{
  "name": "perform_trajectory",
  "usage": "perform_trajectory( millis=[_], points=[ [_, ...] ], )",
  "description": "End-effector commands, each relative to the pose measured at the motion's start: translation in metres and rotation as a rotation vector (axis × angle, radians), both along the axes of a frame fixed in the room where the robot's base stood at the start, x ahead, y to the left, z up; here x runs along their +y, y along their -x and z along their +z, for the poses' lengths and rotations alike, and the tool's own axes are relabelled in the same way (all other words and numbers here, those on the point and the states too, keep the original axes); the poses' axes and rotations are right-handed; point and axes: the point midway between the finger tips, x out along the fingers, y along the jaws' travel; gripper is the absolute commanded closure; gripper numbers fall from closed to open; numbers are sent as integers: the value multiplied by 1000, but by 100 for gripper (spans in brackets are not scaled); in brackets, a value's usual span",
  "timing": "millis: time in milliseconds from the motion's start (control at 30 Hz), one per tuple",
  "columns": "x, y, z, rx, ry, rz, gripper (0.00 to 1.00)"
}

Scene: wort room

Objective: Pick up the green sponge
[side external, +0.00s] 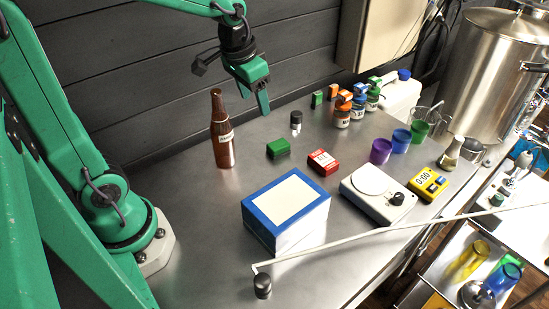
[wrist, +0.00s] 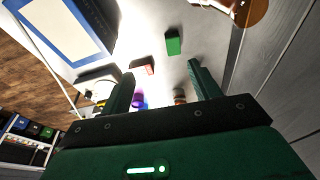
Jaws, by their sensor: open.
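The green sponge (side external: 278,148) is a small green block lying on the steel table, between the brown bottle and the red box in the side view. In the wrist view the green sponge (wrist: 173,42) lies ahead of the fingers, apart from them. My gripper (side external: 263,105) hangs above the table, behind and to the left of the small black-capped vial in the side view. In the wrist view my gripper (wrist: 160,80) shows its two fingers spread wide, with nothing held between them.
A brown bottle (side external: 222,135) stands left of the sponge, and a red box (side external: 322,163) lies to its right. A blue-and-white box (side external: 285,212) sits in front. A black-capped vial (side external: 296,122) stands behind the sponge. A white scale (side external: 376,194) stands farther right.

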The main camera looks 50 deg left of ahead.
Motion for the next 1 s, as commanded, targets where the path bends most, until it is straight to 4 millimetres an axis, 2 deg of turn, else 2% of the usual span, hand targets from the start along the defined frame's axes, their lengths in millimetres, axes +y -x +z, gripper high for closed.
perform_trajectory(
  millis=[200,500,733,1000],
  points=[
    [9,-33,-30,74,0,-11,38],
    [20,-72,-81,169,3,-28,38],
    [27,-89,-114,221,7,-40,38],
    [29,-94,-124,235,8,-43,38]
  ],
)
